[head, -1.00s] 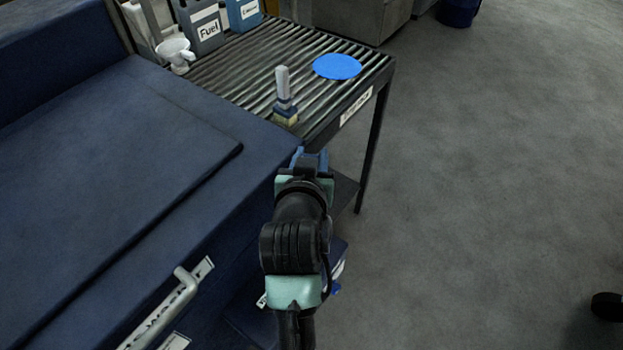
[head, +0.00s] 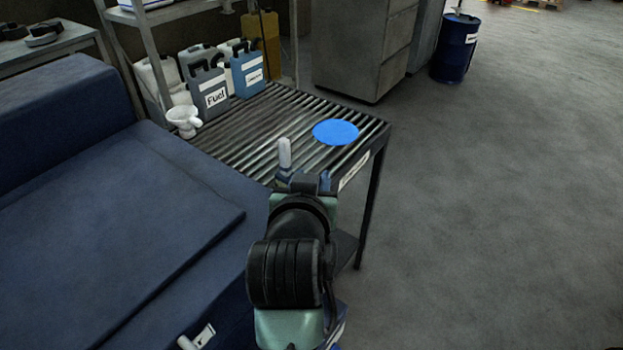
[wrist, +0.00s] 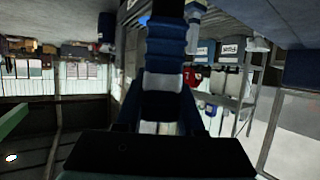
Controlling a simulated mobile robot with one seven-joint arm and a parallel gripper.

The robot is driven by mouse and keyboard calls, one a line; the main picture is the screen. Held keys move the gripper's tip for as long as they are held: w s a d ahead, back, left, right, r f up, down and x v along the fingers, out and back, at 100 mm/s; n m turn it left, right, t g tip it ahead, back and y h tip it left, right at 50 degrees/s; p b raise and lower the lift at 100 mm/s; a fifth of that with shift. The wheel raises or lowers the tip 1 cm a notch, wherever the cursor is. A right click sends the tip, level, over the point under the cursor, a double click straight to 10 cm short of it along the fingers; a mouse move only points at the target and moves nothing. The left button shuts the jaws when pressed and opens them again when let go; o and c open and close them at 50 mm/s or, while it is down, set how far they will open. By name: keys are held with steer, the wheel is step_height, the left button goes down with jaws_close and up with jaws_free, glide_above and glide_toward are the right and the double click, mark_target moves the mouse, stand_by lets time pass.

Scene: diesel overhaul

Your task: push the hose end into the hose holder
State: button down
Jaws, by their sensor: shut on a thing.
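My gripper (head: 305,181) is in front of the near edge of the roller table in the head view. In the wrist view it is shut on a dark blue, banded piece with a pale section (wrist: 163,82), which appears to be the hose end. This piece runs up out of the picture between the fingers. The hose end cannot be made out in the head view, where my gripper and wrist cover it. I cannot identify the hose holder in either view.
A pale upright brush handle (head: 285,153) stands just beyond my gripper. A dark blue cabinet (head: 110,230) is at left; open floor at right.

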steer(key=shift+r+p, duration=2.3)
steer(key=shift+r, duration=0.3)
steer(key=shift+f, duration=0.1)
